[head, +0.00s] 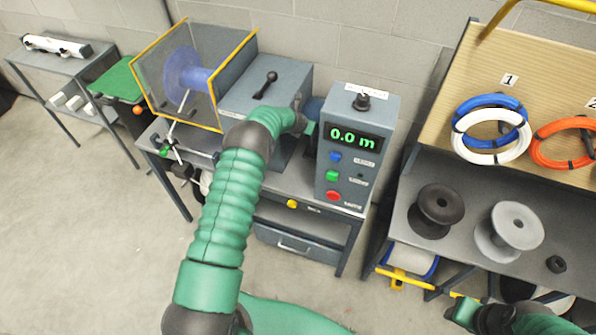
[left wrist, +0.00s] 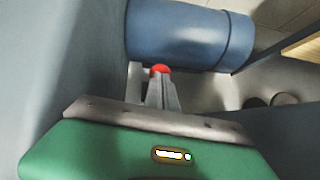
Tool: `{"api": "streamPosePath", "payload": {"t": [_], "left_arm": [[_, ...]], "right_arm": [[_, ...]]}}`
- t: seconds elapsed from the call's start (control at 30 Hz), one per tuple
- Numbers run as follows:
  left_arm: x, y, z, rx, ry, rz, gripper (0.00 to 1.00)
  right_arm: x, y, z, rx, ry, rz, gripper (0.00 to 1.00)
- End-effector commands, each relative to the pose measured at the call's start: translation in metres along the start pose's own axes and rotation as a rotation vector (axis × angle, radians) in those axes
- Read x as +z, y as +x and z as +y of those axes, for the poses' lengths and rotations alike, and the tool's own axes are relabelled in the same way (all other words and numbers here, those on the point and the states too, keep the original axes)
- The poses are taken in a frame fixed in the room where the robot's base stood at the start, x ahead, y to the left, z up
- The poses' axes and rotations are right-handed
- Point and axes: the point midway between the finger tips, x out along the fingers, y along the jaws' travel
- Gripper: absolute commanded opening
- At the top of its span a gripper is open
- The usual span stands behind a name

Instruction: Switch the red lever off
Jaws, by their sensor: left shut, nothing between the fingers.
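The red lever's round red knob (left wrist: 160,69) shows in the left wrist view, right at the tips of my left gripper (left wrist: 155,88). The fingers are shut with nothing between them and partly cover the lever. I cannot tell whether they touch the knob. In the head view my left gripper (head: 302,108) is between the grey box and the display console, and the red lever is hidden there. My right gripper (head: 466,312) is low at the right edge of the head view, too unclear to tell open or shut.
A blue cylinder (left wrist: 190,38) lies just beyond the knob. The grey box (head: 240,95) carries a black lever (head: 267,85). The display console (head: 355,150) reads 0.0 m and has several buttons. A rack (head: 405,215) with spools and cable coils stands right.

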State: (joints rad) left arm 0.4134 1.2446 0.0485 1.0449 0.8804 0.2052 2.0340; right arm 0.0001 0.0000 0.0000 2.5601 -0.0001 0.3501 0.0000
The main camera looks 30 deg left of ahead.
Motion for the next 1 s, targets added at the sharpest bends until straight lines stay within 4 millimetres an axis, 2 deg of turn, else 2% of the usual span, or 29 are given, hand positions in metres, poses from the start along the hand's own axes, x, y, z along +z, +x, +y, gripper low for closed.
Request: {"api": "streamPosePath", "payload": {"t": [0.33,0.47,0.57,1.0], "left_arm": [[0.002,0.0,-0.002,-0.001,0.0,-0.003,0.0],[0.002,-0.009,0.0,0.0,-0.005,-0.004,0.0],[0.001,-0.026,0.0,0.0,-0.005,-0.005,0.0],[0.0,-0.134,0.0,0.001,0.002,-0.005,0.0]], "right_arm": [[0.0,0.0,0.0,0.0,0.0,0.0,0.36],[0.001,0.003,0.0,0.0,0.0,0.0,0.36],[0.002,0.007,0.0,0.0,0.0,0.0,0.36],[0.007,0.031,0.0,0.0,0.0,0.0,0.36]]}}
